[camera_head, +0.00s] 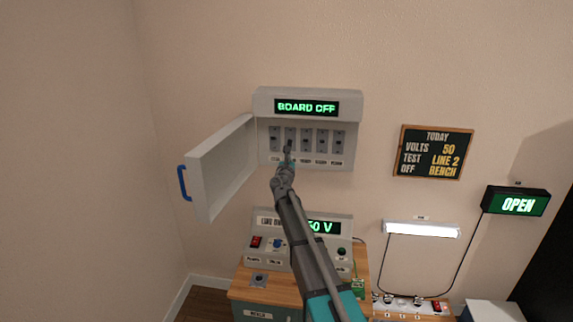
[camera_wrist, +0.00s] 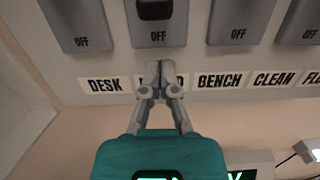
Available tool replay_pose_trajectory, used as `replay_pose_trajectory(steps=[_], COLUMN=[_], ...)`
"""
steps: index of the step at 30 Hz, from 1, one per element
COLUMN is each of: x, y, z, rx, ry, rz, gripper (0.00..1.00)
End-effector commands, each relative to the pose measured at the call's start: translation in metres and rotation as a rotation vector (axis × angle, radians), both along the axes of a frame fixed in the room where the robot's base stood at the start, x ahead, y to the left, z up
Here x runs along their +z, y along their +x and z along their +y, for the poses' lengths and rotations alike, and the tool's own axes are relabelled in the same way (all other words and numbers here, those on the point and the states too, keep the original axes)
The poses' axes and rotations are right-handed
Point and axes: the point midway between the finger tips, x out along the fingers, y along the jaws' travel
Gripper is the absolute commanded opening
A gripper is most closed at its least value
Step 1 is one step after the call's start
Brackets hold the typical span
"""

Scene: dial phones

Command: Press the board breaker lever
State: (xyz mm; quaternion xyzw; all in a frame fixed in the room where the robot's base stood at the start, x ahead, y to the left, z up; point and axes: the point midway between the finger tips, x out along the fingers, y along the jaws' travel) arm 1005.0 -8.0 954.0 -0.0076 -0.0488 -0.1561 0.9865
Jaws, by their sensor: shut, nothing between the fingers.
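The breaker box (camera_head: 309,97) is on the wall, and its display (camera_head: 306,107) reads BOARD OFF. The second breaker from the left (camera_wrist: 158,38) has a dark lever (camera_wrist: 154,9) at the top edge of the wrist view, and its plate reads OFF. The label under it is mostly hidden by my fingers; only a final D shows, between DESK and BENCH. My gripper (camera_wrist: 160,70) is shut and empty, its tips over that label just below the plate. In the head view my gripper (camera_head: 287,150) is in front of this breaker's lower part. I cannot tell whether it touches.
The box door (camera_head: 222,165) with a blue handle (camera_head: 184,183) hangs open at the left. Other breakers flank the second one, including the desk breaker (camera_wrist: 80,25) and bench breaker (camera_wrist: 238,22). A voltage panel (camera_head: 345,226) stands on a bench below, partly behind my arm.

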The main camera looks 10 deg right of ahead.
Motion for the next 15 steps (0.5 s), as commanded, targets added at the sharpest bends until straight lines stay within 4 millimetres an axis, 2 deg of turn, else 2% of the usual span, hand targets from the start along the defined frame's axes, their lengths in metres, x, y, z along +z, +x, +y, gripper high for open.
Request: replay_pose_trajectory(steps=[1,6,15], x=[0.009,0.022,0.035], y=[-0.003,-0.010,-0.017], z=[0.001,0.003,0.006], rx=[0.000,0.001,0.001], ry=[0.000,0.000,0.000], rz=[-0.001,-0.001,-0.001], gripper=[0.00,0.00,0.00])
